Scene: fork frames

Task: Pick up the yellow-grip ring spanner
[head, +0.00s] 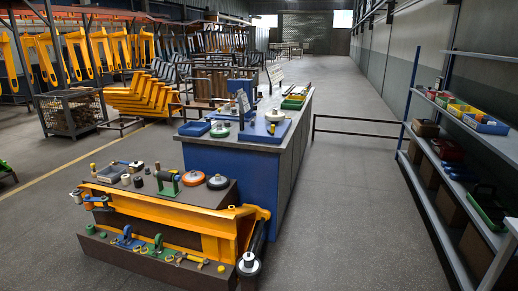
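I cannot clearly make out a yellow-grip ring spanner from here. A small yellow-and-pale item (196,261) lies on the dark lower ledge (150,272) at the front of the orange-framed workbench. It is too small to tell whether it is a spanner. Green and blue fittings (128,239) stand along the same ledge to its left. Neither of my grippers is in view.
The orange workbench (175,215) carries several parts and wheels on its dark top. A blue bench (225,170) stands right behind it. A shelf rack (455,160) with bins lines the right side. The floor (350,220) between them is clear.

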